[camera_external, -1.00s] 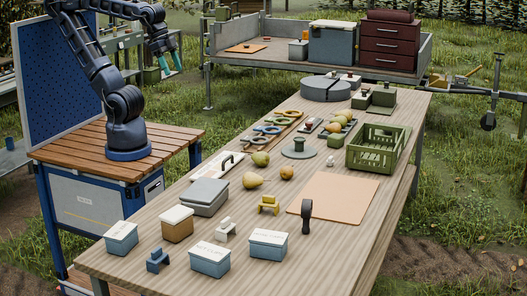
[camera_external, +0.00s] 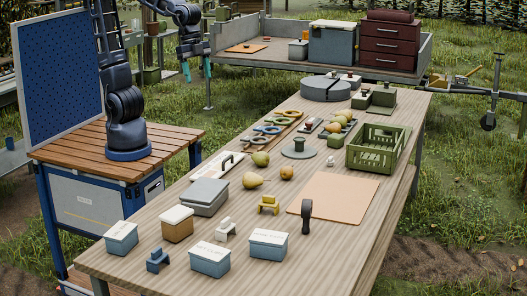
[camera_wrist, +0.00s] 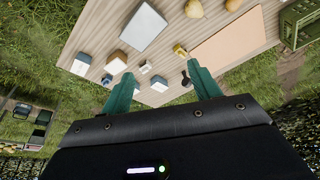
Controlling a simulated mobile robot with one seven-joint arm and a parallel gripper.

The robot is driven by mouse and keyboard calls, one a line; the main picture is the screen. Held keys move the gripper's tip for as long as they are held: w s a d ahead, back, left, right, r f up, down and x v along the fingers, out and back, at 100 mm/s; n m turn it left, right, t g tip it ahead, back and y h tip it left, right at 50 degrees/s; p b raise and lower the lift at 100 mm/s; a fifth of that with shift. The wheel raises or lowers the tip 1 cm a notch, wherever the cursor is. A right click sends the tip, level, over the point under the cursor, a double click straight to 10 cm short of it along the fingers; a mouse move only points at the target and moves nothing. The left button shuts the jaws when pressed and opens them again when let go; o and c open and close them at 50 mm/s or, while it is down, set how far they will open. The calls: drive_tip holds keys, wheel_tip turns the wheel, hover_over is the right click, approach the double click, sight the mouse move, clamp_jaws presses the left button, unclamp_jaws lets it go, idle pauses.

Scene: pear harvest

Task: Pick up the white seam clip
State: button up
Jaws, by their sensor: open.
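The white seam clip (camera_external: 225,229) stands on the near part of the long wooden table, between a white-lidded blue box and the yellow clip (camera_external: 268,204). It also shows small in the wrist view (camera_wrist: 145,67), seen between my fingers. A similar blue clip (camera_external: 157,260) stands to its left, nearer the table's front end. My gripper (camera_external: 197,69) is open and empty, with teal fingers pointing down. It is high up beyond the robot stand, far from the clip. Its fingers also show in the wrist view (camera_wrist: 158,72).
Blue boxes (camera_external: 210,261) (camera_external: 268,245) (camera_external: 121,238) and a tan box (camera_external: 177,224) surround the clip. A grey lidded box (camera_external: 205,196) lies behind. A black-handled tool (camera_external: 306,215) stands at the orange mat (camera_external: 333,198). Pears and a green crate (camera_external: 378,149) are farther back.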

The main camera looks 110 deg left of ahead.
drive_tip(key=w+d+f+m+g, duration=0.1)
drive_tip(key=w+d+f+m, duration=0.3)
drive_tip(key=w, duration=0.4)
drive_tip(key=m+g+y, duration=0.1)
drive_tip(key=m+g, duration=0.1)
drive_tip(key=m, duration=0.7)
approach(225, 219)
drive_tip(key=shift+s+d, duration=0.15)
drive_tip(key=shift+d, duration=0.05)
wheel_tip(225, 219, down, 4)
drive_tip(key=shift+f, duration=0.2)
drive_tip(key=shift+w+f, duration=0.15)
drive_tip(key=shift+f, duration=1.35)
drive_tip(key=shift+w+f, duration=0.1)
drive_tip(key=shift+f, duration=1.4)
drive_tip(key=shift+c, duration=0.2)
drive_tip(key=c, duration=1)
